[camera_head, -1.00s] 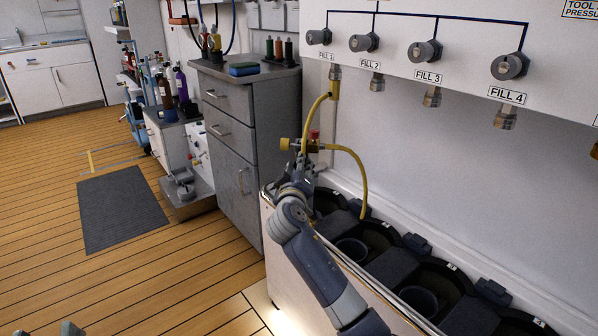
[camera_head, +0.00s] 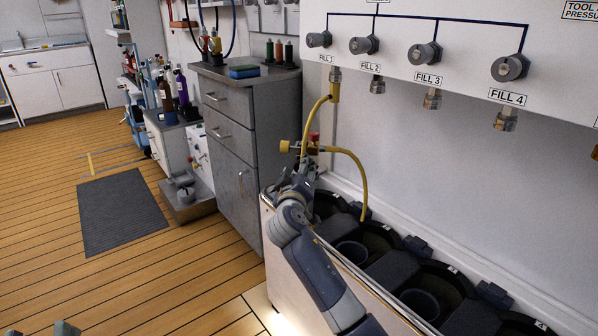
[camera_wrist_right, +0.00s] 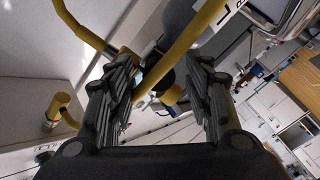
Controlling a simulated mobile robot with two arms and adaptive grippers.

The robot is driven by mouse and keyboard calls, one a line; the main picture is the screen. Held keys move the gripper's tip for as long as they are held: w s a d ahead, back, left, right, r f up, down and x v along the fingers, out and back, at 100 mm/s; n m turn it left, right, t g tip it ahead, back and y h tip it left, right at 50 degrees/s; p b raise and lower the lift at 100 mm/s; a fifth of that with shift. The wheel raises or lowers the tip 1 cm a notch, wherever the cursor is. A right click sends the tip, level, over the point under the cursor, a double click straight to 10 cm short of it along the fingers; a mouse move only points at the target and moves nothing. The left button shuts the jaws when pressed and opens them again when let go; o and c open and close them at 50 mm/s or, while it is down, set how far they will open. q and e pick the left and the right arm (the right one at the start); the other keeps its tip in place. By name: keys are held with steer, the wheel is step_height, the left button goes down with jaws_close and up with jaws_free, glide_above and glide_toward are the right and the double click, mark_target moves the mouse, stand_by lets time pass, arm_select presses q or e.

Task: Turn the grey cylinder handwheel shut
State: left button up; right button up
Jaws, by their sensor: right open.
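My right gripper (camera_head: 303,172) is at the near end of the cylinder trough, just below a valve fitting with a yellow knob (camera_head: 284,146) and a red knob (camera_head: 314,137). In the right wrist view the gripper (camera_wrist_right: 160,88) is open, its fingers apart. A yellow hose (camera_wrist_right: 185,45) crosses between and beyond them, with a dark round part (camera_wrist_right: 165,82) and a yellow knob (camera_wrist_right: 171,96) behind it. I cannot clearly tell the grey cylinder or its handwheel apart here. Small grey tips (camera_head: 66,328) at the bottom left edge may be my left gripper; its jaws are unclear.
A yellow hose (camera_head: 321,108) runs from the FILL 1 outlet to the fitting; another yellow hose (camera_head: 359,180) hangs to its right. The trough (camera_head: 385,293) with dark wells extends toward the front right. A grey cabinet (camera_head: 238,150) stands behind left.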

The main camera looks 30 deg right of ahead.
steer(key=v, duration=1.2)
